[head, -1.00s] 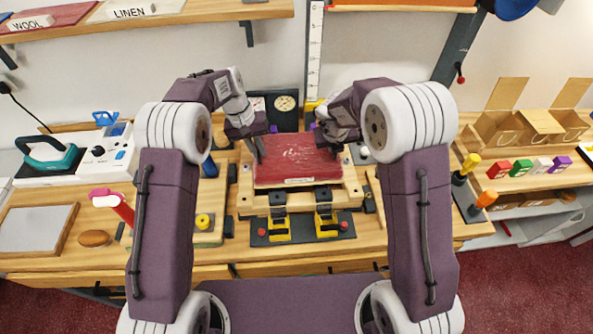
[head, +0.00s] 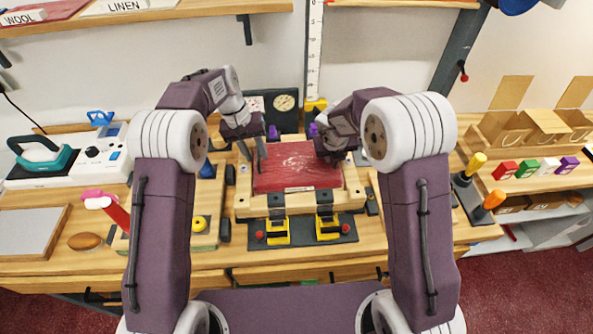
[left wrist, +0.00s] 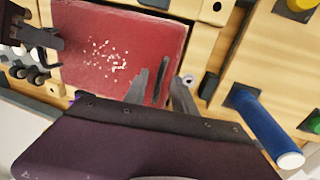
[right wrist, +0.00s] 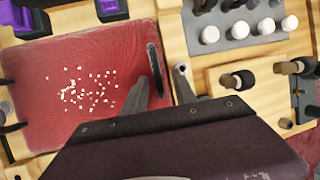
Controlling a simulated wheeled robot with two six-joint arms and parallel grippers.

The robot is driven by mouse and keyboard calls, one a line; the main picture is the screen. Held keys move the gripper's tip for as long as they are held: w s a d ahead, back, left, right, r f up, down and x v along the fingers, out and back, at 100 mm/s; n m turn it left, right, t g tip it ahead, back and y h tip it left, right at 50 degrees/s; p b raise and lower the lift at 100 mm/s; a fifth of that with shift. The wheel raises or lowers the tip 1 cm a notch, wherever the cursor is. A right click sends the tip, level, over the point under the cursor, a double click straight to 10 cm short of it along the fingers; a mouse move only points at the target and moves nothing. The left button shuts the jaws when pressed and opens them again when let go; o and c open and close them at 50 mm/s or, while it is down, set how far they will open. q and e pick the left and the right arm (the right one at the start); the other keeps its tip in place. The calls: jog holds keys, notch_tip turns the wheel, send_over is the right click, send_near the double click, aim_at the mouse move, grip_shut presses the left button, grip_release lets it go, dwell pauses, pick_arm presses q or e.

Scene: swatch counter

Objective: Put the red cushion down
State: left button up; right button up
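The red cushion (head: 297,168) lies flat in a wooden frame (head: 243,207) on the counter. Pale specks mark its top in the left wrist view (left wrist: 105,50) and right wrist view (right wrist: 60,60). My left gripper (head: 254,152) is at the cushion's left edge, its fingers apart; in the left wrist view (left wrist: 160,95) a dark strap stands between them without being gripped. My right gripper (right wrist: 160,92) is at the right edge, its fingers apart around another dark strap (right wrist: 154,65). In the head view the right fingers are mostly hidden.
Yellow-and-black clamps (head: 277,231) stand in front of the frame. A teal iron (head: 43,155) and a grey board (head: 30,232) are at the left. Colored blocks (head: 525,168) and open boxes (head: 540,127) are at the right. A vertical ruler (head: 315,50) stands behind.

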pick_arm(q)
notch_tip(320, 180, up, 9)
jog(key=a, duration=0.2)
pick_arm(e)
jog(key=v, duration=1.2)
pick_arm(q)
jog(key=shift+s, duration=0.1)
